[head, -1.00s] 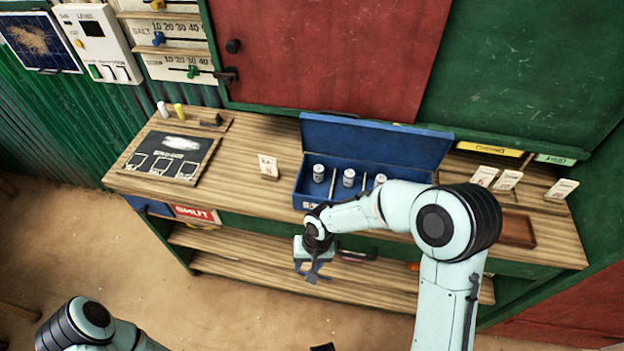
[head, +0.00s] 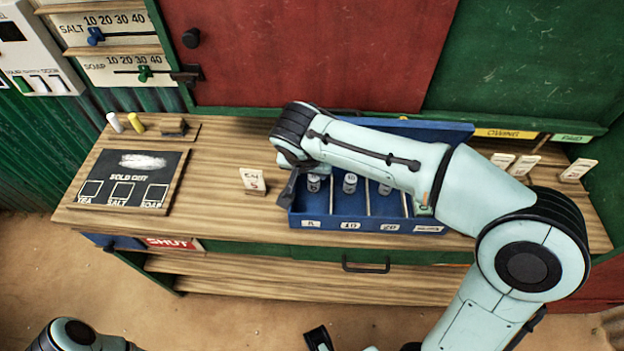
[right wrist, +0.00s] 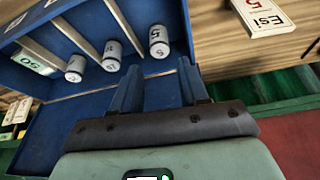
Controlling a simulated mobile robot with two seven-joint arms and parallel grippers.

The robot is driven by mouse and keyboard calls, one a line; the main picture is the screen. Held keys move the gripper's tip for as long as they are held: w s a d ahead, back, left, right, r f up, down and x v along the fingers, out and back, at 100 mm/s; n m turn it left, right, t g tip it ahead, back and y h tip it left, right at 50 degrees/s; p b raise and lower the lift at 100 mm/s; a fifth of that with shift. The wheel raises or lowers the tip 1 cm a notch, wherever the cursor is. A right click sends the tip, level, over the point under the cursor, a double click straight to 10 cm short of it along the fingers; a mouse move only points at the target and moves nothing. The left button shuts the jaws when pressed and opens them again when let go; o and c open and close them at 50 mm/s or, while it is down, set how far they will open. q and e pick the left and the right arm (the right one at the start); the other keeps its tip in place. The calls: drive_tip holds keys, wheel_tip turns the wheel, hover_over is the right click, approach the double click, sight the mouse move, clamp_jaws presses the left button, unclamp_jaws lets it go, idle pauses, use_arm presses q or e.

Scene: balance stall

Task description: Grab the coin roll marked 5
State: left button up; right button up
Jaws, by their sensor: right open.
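The coin roll marked 5 (head: 313,185) stands upright in the leftmost compartment of the open blue cash box (head: 296,222), partly hidden by my right arm in the head view. In the right wrist view the roll (right wrist: 158,41) is just beyond the fingertips, roughly in line with the gap between them. My right gripper (right wrist: 158,75) is open and empty, and does not appear to touch the roll. In the head view one finger of it (head: 288,189) shows at the box's left edge. A dark part at the bottom edge may be my left gripper (head: 318,338); its jaws are unclear.
A roll marked 10 (head: 350,184) and another roll (head: 385,189) stand in neighbouring compartments, separated by thin dividers. A slate board (head: 135,165) lies farther left; the counter between is clear.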

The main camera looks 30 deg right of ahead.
sight(313, 178)
drive_tip(key=x, duration=0.9)
drive_tip(key=shift+s, duration=0.1)
clamp_jaws()
drive_tip(key=shift+r, duration=0.1)
